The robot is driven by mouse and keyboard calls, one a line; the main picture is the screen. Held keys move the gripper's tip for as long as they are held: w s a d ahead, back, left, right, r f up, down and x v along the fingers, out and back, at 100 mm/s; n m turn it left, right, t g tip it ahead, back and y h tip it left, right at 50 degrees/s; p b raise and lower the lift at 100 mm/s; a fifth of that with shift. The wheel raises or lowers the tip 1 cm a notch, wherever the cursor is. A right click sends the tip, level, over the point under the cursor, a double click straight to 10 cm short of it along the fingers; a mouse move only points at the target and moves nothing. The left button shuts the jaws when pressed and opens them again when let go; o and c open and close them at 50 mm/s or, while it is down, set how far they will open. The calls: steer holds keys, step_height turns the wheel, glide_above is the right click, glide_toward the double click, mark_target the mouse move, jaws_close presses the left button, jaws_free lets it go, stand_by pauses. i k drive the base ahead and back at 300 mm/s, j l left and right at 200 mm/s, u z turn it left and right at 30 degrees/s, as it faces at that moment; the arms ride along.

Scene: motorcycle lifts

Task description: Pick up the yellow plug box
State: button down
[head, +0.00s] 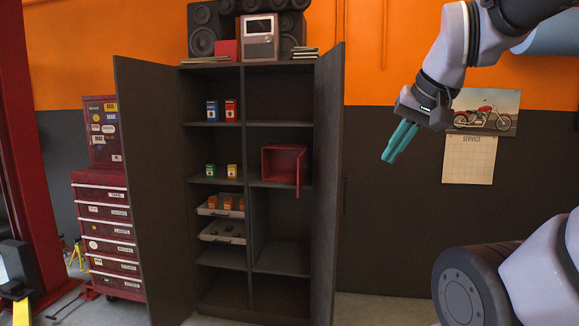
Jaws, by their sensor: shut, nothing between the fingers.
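The yellow plug box (232,171) is small, with a pale label, and stands upright on a left-column shelf of the open dark cabinet (244,170). A similar green box (210,171) stands just left of it. My gripper (388,158) has teal fingers that are shut and empty. It hangs in the air at the upper right, pointing down and left, to the right of the cabinet's right door and well apart from the yellow box. Nothing hides the box.
A blue box (212,111) and a red box (231,110) stand one shelf higher. Below, trays (222,236) hold orange boxes and small parts. A small red open cabinet (284,163) sits in the right column. The right cabinet door (326,190) sticks out between my gripper and the shelves.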

mark_target(232, 168)
steer(key=i+j, duration=0.65)
steer(key=j, duration=0.15)
steer(key=i+j, duration=0.6)
steer(key=j, duration=0.15)
steer(key=i+j, duration=0.65)
steer(key=j, duration=0.15)
steer(key=i+j, duration=0.6)
steer(key=j, duration=0.15)
